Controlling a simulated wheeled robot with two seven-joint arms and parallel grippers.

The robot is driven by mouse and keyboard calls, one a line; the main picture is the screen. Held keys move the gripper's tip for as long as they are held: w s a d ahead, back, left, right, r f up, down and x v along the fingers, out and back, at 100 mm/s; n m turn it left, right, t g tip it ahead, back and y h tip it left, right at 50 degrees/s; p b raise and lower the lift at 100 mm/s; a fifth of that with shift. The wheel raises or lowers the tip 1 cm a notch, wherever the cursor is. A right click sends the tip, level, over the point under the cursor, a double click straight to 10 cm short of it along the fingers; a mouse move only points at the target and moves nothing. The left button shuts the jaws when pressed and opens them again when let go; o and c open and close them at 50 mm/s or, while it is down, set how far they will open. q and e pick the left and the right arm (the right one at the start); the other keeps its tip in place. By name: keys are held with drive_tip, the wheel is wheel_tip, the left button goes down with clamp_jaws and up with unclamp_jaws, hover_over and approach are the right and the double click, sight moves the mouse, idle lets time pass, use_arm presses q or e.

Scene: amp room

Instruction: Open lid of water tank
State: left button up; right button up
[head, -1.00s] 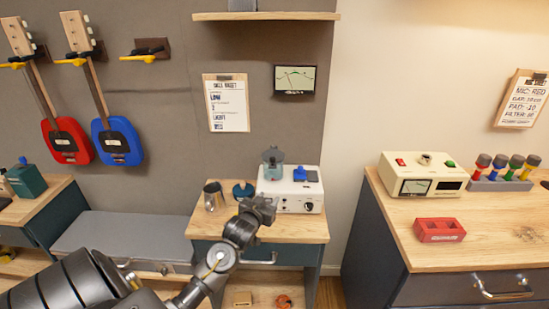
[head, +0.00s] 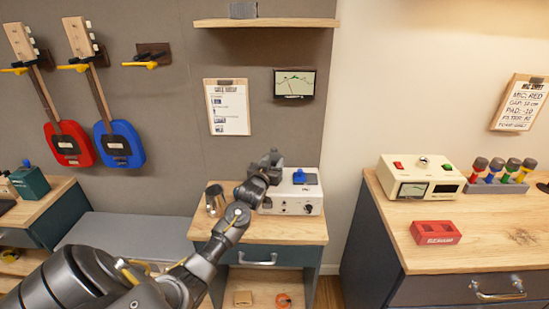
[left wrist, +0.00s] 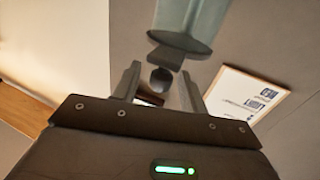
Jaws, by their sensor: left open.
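A white machine (head: 292,196) with a blue part on top stands on the small wooden-topped cabinet. Its water tank is hidden behind my left gripper (head: 268,162) in the head view. In the left wrist view the grey-green translucent tank (left wrist: 192,18) shows at the top, with a dark grey lid (left wrist: 180,42) at its end. A small dark knob-like part (left wrist: 161,79) shows between the fingers of my left gripper (left wrist: 160,88). The fingers are open and apart from it on both sides; contact cannot be told. The lid looks closed. My right gripper is not in view.
A metal cup (head: 215,200) stands on the cabinet (head: 262,229) left of the machine, close to my left arm. A shelf (head: 264,22) juts out above. A meter (head: 294,83) and a clipboard (head: 227,107) hang behind. A counter (head: 500,225) stands to the right.

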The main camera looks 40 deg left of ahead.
use_arm(q)
drive_tip(key=shift+x, duration=0.95)
clamp_jaws()
